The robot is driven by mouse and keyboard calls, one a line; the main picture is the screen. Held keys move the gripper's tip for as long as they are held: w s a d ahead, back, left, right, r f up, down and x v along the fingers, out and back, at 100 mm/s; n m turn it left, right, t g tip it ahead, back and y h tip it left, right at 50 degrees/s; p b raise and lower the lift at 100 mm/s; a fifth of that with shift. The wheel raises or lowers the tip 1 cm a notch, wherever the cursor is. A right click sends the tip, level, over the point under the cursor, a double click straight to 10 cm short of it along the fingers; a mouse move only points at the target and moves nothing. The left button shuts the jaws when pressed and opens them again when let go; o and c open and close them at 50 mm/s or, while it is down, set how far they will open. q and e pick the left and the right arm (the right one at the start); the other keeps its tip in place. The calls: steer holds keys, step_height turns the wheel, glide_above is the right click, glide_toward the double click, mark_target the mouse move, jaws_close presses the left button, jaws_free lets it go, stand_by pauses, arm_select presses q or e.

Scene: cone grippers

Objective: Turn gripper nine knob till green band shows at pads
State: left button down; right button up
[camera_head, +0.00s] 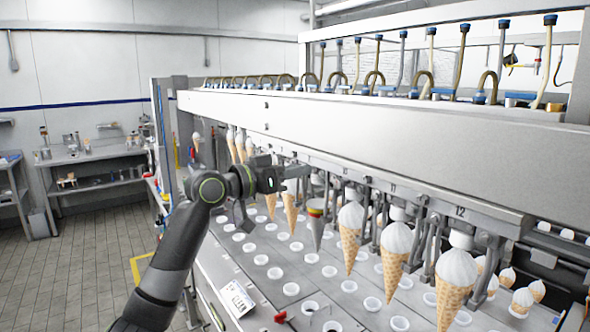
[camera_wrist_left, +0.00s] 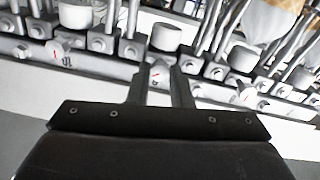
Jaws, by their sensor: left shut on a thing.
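My left gripper (camera_head: 300,171) reaches from the left to the front rail of the cone machine. In the left wrist view its two fingers (camera_wrist_left: 158,82) are shut on a small knob (camera_wrist_left: 157,72) with a red mark, below a white cylinder. The number at the held knob is not legible. A grey test cone (camera_head: 317,222) with red, yellow and green bands hangs just right of the gripper; the pads around it are too small to judge. My right gripper is not in view.
Filled cones (camera_head: 350,235) hang in a row to the right, and more hang behind my arm. A conveyor deck (camera_head: 225,262) with round white-rimmed holes lies below. A long steel beam (camera_head: 400,130) runs above the rail. Floor is free at left.

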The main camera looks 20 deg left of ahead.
arm_select(q)
steer(key=c, duration=1.3)
jaws_free()
steer(key=b+v, duration=0.8)
steer(key=v, duration=0.9)
steer(key=shift+s, duration=0.2)
steer(key=shift+a, duration=0.15)
